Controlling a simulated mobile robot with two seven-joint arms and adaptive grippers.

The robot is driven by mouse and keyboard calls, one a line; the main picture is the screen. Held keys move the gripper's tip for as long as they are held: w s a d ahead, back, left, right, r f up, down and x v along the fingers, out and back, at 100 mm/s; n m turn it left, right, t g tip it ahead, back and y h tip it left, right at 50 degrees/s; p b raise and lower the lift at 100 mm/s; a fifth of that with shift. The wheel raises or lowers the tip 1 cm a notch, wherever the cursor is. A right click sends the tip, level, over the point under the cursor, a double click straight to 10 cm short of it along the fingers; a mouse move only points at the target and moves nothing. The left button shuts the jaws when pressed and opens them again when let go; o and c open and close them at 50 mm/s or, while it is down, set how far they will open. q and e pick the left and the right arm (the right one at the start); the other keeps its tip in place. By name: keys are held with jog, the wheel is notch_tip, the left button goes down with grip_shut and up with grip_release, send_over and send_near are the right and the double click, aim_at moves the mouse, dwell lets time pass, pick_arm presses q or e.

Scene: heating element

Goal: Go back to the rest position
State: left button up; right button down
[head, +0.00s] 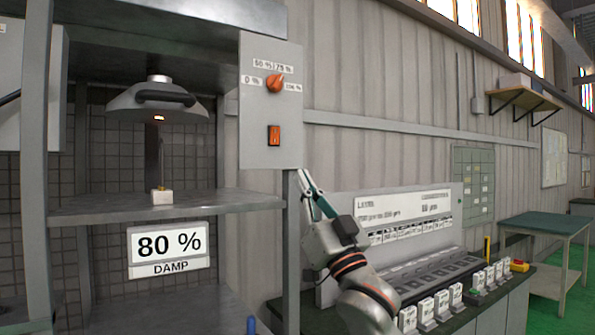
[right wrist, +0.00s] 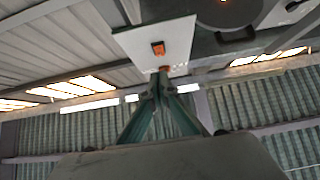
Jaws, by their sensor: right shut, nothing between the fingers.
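My right gripper (head: 308,183) is raised in front of the wall, just below and to the right of the grey control panel (head: 255,150). Its fingers are shut and empty, and they also show in the right wrist view (right wrist: 162,78). The panel has an orange rotary knob (head: 275,83) with percent labels around it and an orange rocker switch (head: 274,135) below. The switch also shows in the right wrist view (right wrist: 158,48), above the fingertips. Whether the fingertips touch the panel is hard to tell; they look apart. My left gripper is not in view.
A heater hood (head: 158,105) hangs over a metal shelf (head: 110,212) holding a small white block (head: 162,196). A sign (head: 168,250) reads 80 % DAMP. A bench with a slotted board (head: 435,275) and several white modules stands at right. A green-topped table (head: 548,222) is farther back.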

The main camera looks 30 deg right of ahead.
jog(key=shift+s+d+f, duration=0.1)
jog(key=shift+s+f, duration=0.15)
jog(key=shift+f, duration=0.25)
jog(key=w+a+f+g, duration=0.1)
jog(key=w+f+g, duration=0.15)
jog(key=f, duration=0.85)
jog(key=w+a+f+g, duration=0.2)
jog(key=w+f, duration=0.1)
jog(key=f, duration=0.9)
jog(key=s+a+f+n+g, duration=0.1)
jog(key=s+a+f+g, duration=0.1)
jog(key=f, duration=0.9)
jog(key=s+a+f+n+g, duration=0.1)
jog(key=s+f+g, duration=0.1)
jog(key=f, duration=1)
jog(key=s+a+f+g, duration=0.2)
jog(key=s+f+g, duration=0.2)
jog(key=s+f, duration=0.9)
jog(key=s+a+f+n+g, duration=0.1)
jog(key=s+a+f+g, duration=0.2)
jog(key=s+f, duration=1)
notch_tip(320, 180, down, 4)
jog(key=shift+a+f+g, duration=0.25)
jog(key=shift+a+g, duration=0.1)
